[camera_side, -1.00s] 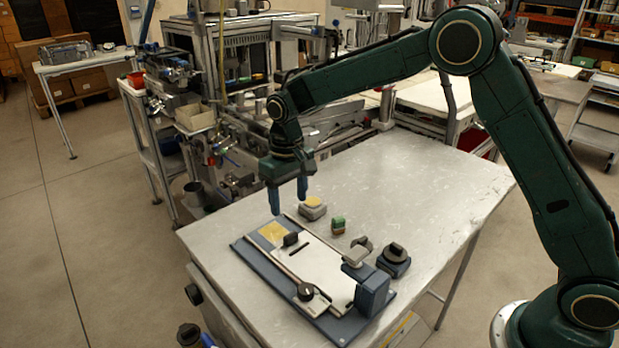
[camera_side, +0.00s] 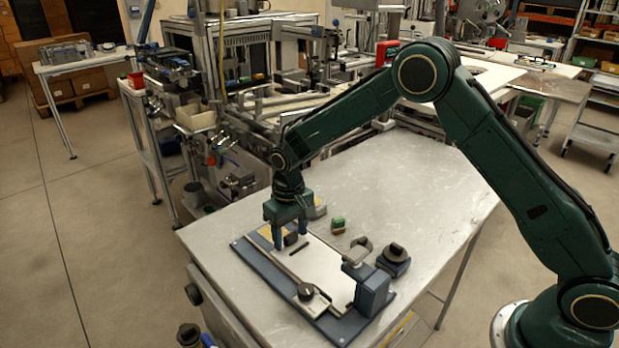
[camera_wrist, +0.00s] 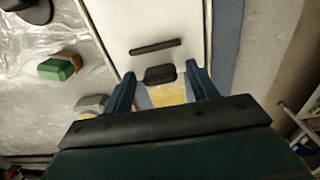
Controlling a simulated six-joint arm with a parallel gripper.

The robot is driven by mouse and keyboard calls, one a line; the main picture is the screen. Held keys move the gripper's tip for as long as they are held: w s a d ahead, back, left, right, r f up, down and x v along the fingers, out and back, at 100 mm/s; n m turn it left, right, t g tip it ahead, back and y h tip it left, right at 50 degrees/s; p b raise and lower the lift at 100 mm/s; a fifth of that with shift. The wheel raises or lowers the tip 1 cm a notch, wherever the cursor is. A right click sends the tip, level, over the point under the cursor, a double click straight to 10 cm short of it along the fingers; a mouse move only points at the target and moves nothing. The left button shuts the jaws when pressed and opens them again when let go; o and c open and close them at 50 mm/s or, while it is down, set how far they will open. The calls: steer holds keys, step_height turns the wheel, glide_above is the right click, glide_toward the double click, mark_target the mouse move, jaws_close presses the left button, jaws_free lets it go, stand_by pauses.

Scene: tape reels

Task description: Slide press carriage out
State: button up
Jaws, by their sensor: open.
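The press carriage (camera_side: 325,262) is a white plate on a blue base (camera_side: 262,268), between long guide rails. A small black knob (camera_side: 291,239) stands near its far end, beside a dark slot; the knob (camera_wrist: 160,75) and carriage (camera_wrist: 150,20) also show in the wrist view. My gripper (camera_side: 291,241) is open and points down, with one finger on either side of the knob. In the wrist view my gripper's fingertips (camera_wrist: 160,71) flank the knob with gaps on both sides. A yellow patch (camera_wrist: 168,95) shows between the fingers.
A blue press post (camera_side: 373,290) with a clamp arm stands at the near right of the base. A green block (camera_side: 338,224), a dark knobbed block (camera_side: 394,259) and a grey block (camera_side: 319,211) stand right of the base. The table's far right is clear.

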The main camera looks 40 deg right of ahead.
jaws_close()
steer(key=shift+w+a+r, duration=0.1)
steer(key=shift+w, duration=3.7)
jaws_free()
steer(key=shift+r, duration=0.1)
